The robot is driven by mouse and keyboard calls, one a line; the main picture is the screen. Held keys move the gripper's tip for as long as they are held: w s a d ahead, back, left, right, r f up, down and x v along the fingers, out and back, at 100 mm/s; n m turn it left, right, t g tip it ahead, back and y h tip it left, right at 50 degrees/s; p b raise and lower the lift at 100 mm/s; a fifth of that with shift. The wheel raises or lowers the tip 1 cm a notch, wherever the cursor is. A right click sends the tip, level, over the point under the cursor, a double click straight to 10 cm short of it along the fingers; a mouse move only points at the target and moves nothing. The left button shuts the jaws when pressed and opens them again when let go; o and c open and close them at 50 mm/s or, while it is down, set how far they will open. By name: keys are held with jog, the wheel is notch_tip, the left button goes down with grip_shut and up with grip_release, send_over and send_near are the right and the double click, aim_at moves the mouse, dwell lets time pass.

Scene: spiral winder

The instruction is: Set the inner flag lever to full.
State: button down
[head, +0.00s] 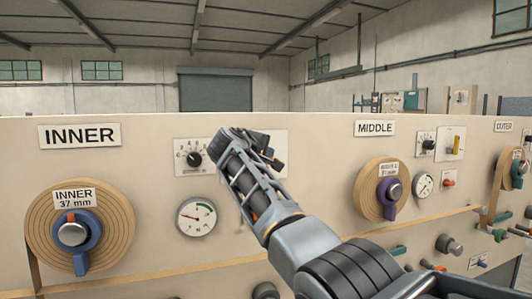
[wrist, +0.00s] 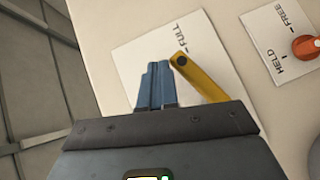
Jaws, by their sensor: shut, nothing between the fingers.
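The inner flag lever (wrist: 197,75) is a yellow bar on a white plate (wrist: 135,58) in the wrist view. Its visible end, with a dark dot, lies close to the short dash beside the word FULL; its other end is hidden behind my gripper. I cannot tell whether the dotted end is tip or pivot. My gripper (wrist: 154,68) is shut and empty, with its blue fingers just left of the lever; I cannot tell whether they touch it. In the head view my gripper (head: 268,148) covers the lever, and part of the plate (head: 281,140) shows behind it.
An orange knob (wrist: 307,47) marked HELD and FREE is at the right of the wrist view. In the head view a dial knob (head: 194,159), a gauge (head: 196,217) and the INNER roll (head: 112,222) are left of my arm. The MIDDLE roll (head: 369,190) is right.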

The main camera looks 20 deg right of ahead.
jog(key=shift+d+f+m+g+y, duration=0.3)
jog(key=shift+d+f+m+y, duration=0.15)
jog(key=shift+d+f, duration=0.3)
dwell(0.4)
jog(key=s+r, duration=0.7)
jog(key=r, duration=0.4)
jog(key=shift+p, duration=0.4)
